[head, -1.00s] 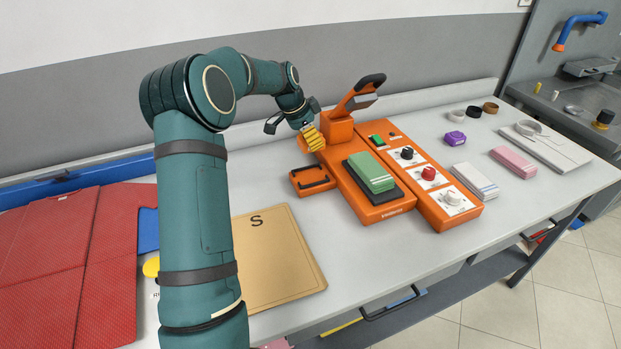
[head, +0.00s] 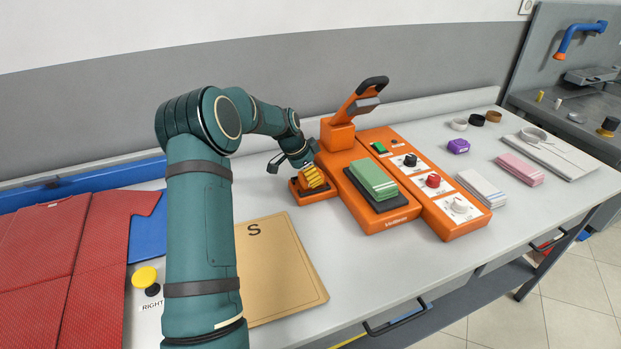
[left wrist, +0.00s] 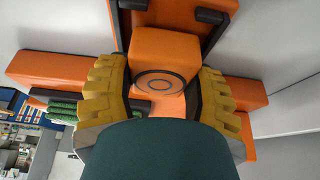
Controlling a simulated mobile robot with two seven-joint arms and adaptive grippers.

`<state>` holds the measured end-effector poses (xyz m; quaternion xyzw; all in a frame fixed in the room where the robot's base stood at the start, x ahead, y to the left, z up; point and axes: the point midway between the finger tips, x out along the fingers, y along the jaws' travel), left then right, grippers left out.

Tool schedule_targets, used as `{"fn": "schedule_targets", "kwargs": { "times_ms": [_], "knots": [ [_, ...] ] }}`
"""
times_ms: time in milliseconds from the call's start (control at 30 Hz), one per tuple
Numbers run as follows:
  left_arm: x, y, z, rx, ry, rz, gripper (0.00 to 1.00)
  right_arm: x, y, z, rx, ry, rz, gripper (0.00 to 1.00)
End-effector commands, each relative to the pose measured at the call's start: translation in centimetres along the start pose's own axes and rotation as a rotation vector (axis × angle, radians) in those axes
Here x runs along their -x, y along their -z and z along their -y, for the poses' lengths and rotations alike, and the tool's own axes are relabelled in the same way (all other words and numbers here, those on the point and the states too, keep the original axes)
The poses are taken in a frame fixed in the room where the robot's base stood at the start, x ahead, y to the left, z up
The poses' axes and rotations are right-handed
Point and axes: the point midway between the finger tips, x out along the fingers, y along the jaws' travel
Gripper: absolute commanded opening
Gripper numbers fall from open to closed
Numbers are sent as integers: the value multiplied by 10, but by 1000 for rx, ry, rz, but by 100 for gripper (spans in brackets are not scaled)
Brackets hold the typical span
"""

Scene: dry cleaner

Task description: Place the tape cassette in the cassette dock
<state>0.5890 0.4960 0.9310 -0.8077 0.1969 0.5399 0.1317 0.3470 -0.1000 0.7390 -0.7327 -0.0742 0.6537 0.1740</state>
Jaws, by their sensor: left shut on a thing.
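The tape cassette (left wrist: 160,62) is an orange block with dark rings on its face, seen in the left wrist view between my yellow fingers. My left gripper (head: 312,177) is shut on it; the left wrist view shows the fingers on both sides (left wrist: 163,90). In the head view the fingers mostly hide the cassette. The cassette dock (head: 318,197) is a low orange tray with dark rails, left of the orange press. The gripper is right over the dock. I cannot tell whether the cassette touches the dock. My right gripper is not in view.
The orange press (head: 390,222) with a raised lever (head: 362,100) and a green stack (head: 373,180) stands close on the right. A tan board marked S (head: 278,275) lies in front. Red folded cloth (head: 70,260) lies left.

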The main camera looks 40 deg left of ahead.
Motion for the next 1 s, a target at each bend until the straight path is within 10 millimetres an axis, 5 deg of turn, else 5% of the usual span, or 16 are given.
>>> {"fn": "schedule_targets", "kwargs": {
  "times_ms": [400,433,500,867,1000],
  "knots": [
    [-9,-4,0,0,0,0,20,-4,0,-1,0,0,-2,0],
    [-9,-4,0,0,0,0,69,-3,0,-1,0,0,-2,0],
    [-8,-4,0,0,0,0,87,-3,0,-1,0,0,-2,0],
    [-5,-2,0,0,0,0,87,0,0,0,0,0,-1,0],
    [12,-2,1,1,4,-2,87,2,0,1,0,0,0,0]
  ]
}}
